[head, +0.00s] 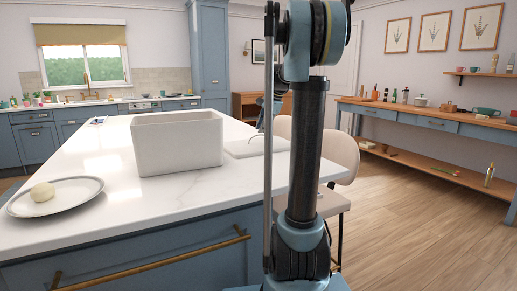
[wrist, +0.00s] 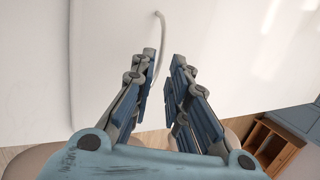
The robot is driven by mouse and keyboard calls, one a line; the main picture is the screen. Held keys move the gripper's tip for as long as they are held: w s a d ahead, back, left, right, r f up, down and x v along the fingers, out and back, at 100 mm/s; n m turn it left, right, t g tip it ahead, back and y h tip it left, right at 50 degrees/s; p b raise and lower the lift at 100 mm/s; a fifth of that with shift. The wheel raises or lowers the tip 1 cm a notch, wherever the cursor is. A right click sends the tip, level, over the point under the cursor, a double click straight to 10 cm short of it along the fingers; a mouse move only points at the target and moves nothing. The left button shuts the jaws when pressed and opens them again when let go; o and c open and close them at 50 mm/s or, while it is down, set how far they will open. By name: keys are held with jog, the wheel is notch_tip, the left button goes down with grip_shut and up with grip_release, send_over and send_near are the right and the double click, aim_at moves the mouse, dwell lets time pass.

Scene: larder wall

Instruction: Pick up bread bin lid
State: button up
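The bread bin lid (head: 241,150) is a flat white slab lying on the white island top, to the right of the white bread bin (head: 178,142). In the wrist view the lid (wrist: 105,55) shows below my gripper, with a thin, pale curved handle (wrist: 163,30). My gripper (wrist: 163,58) is open, and the handle runs between its two fingers as seen from above. Whether the fingers touch the handle or how far above it they are, I cannot tell. In the head view my arm hides part of the gripper and of the lid's right side.
A pale chair (head: 340,158) stands at the island's right side. A wooden sideboard (head: 440,124) with several kitchen items is along the right wall. The floor between is clear.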

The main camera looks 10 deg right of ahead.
aim_at(259, 141)
jog(key=shift+x, duration=2.75)
jog(key=shift+c, duration=0.5)
grip_shut()
